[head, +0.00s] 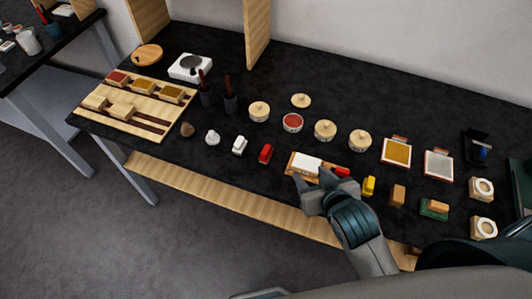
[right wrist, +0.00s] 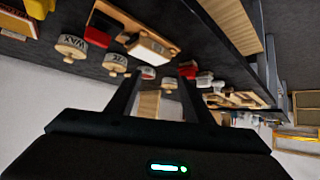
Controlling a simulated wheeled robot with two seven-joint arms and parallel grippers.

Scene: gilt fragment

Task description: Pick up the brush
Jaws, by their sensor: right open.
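No item shows clearly as the brush. Two dark upright holders with dark brown sticks, possibly brush handles, stand at the left centre of the table: one (head: 205,94) and, to its right, another (head: 231,100). A wooden board with a white block (head: 306,164) lies near the front edge; it also shows in the right wrist view (right wrist: 150,48). My right gripper (head: 312,180) is open and empty, with its fingers at the near side of this board; contact cannot be told. The fingers (right wrist: 160,92) also show apart in the right wrist view. My left gripper is out of view.
Several lidded jars (head: 325,130) stand behind the board. A red item (head: 265,153) is left of it, a yellow one (head: 369,185) right. A wooden rack (head: 133,116) lies at the left, beside a white scale-like box (head: 190,66). The table's back strip is mostly clear.

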